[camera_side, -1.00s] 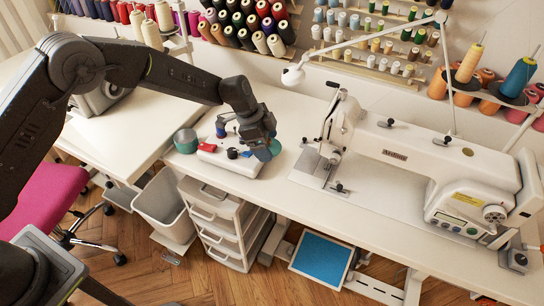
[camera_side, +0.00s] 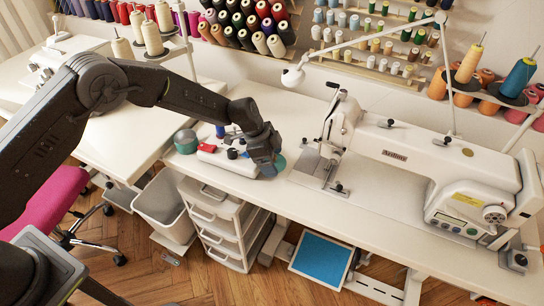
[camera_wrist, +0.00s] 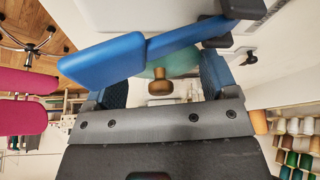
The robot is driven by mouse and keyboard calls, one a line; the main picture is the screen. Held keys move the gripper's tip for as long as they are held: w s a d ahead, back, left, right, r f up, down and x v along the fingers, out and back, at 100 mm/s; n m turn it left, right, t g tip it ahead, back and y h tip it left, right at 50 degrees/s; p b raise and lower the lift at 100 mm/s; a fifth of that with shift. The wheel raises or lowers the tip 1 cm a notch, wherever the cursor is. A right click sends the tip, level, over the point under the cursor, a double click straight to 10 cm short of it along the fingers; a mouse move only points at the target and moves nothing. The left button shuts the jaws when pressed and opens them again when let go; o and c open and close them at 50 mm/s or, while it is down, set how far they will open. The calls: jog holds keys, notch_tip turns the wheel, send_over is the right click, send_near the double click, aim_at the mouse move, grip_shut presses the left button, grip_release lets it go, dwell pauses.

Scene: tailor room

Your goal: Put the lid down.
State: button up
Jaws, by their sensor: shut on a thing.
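The teal lid (camera_side: 280,162) is at my gripper (camera_side: 268,158), low over the white table just right of the white box-like item. In the wrist view the lid (camera_wrist: 182,63) shows as a green round behind the jaws, with a brown knob (camera_wrist: 160,84) between the two dark pads of my gripper (camera_wrist: 165,88). My gripper is shut on the lid. In the side view my gripper hides much of the lid, and I cannot tell whether its rim touches the table. A teal round tin (camera_side: 186,141) stands to the left.
The white item (camera_side: 229,163) with small black and red parts lies beside my gripper on the left. A blue spool (camera_side: 220,131) stands behind it. The sewing machine (camera_side: 430,160) stands to the right, with bare tabletop (camera_side: 300,125) behind my gripper.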

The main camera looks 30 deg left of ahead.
jog(key=shift+f, duration=0.15)
jog(key=o, duration=0.8)
